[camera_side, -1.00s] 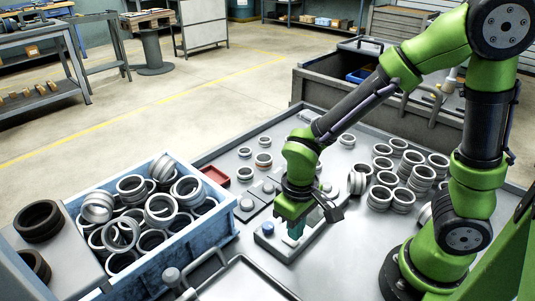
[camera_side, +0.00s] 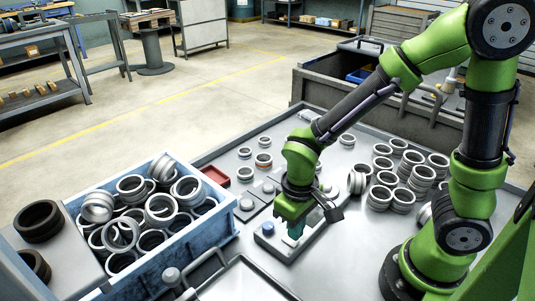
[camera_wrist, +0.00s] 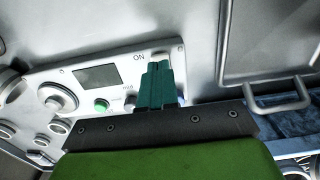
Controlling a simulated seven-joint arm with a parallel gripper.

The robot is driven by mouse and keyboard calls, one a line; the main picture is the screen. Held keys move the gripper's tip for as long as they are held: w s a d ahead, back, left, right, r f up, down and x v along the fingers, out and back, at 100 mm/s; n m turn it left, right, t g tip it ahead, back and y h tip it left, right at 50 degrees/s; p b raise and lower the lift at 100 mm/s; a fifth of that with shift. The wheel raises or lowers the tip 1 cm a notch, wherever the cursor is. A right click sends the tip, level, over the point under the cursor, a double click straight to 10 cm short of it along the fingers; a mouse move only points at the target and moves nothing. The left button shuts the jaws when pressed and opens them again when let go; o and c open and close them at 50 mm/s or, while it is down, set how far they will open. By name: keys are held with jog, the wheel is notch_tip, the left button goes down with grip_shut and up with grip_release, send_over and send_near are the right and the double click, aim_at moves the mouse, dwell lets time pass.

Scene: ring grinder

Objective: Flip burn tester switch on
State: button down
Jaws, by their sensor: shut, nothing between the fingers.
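The burn tester is a light panel (camera_wrist: 125,68) with a dark screen (camera_wrist: 96,76), a green button (camera_wrist: 101,105), a round knob (camera_wrist: 58,97) and the label ON. In the side view its light body (camera_side: 268,244) lies on the table below my gripper (camera_side: 295,231). My gripper's teal fingers (camera_wrist: 158,66) are shut with nothing between them. In the wrist view their tips are over the panel beside the ON label. The fingers cover most of the switch area, so I cannot tell the switch's position or whether they touch it.
A blue crate (camera_side: 228,244) full of metal rings stands left of the tester. Many loose rings (camera_side: 402,198) stand on the table to the right and behind. A tray with a handle (camera_side: 232,284) lies in front. A small red tray (camera_side: 215,175) is behind the crate.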

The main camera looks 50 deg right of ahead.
jog(key=shift+f, duration=0.9)
dwell(0.6)
jog(key=shift+r, duration=3.5)
jog(key=shift+s+a, duration=0.1)
jog(key=shift+s, duration=0.05)
jog(key=s+d+r+m+t+y, duration=0.1)
jog(key=d+r+m+t, duration=0.1)
jog(key=r, duration=0.4)
jog(key=s+d+r+m+t+y, duration=0.1)
jog(key=d+r+m+t, duration=0.1)
jog(key=d+r+t, duration=0.3)
notch_tip(320, 180, up, 2)
jog(key=shift+d, duration=0.25)
